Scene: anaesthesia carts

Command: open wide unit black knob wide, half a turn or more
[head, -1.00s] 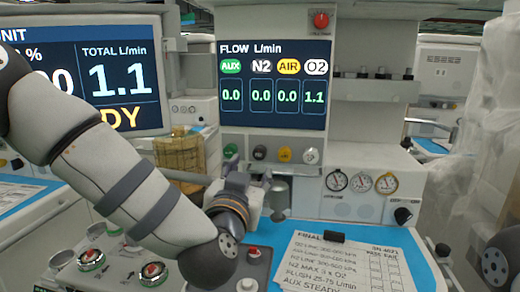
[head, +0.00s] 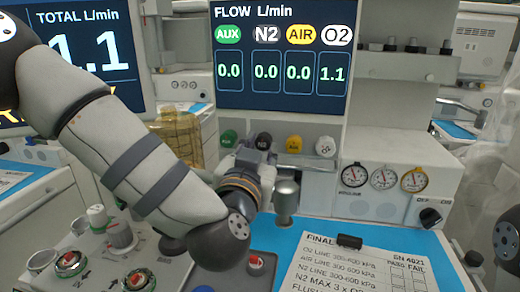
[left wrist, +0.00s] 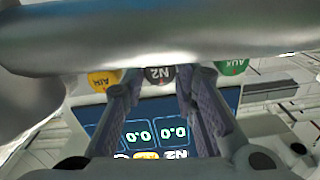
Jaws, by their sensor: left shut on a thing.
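The black knob (head: 263,141) sits second from the left in the row of knobs under the flow display. In the left wrist view the black knob (left wrist: 158,75) shows its N2 label, with the picture upside down. My left gripper (head: 258,156) is at this knob in the head view. In the left wrist view its two fingers (left wrist: 157,92) stand either side of the knob and are shut on it. The flow display (head: 282,60) reads 0.0 for N2. My right gripper is not in view.
The green knob (head: 228,138) and yellow knob (head: 294,143) flank the black one closely; the white knob (head: 325,146) is farther right. A grey metal cylinder (head: 286,197) hangs just right of my left wrist. Gauges (head: 383,178) and a paper checklist (head: 352,264) are to the right.

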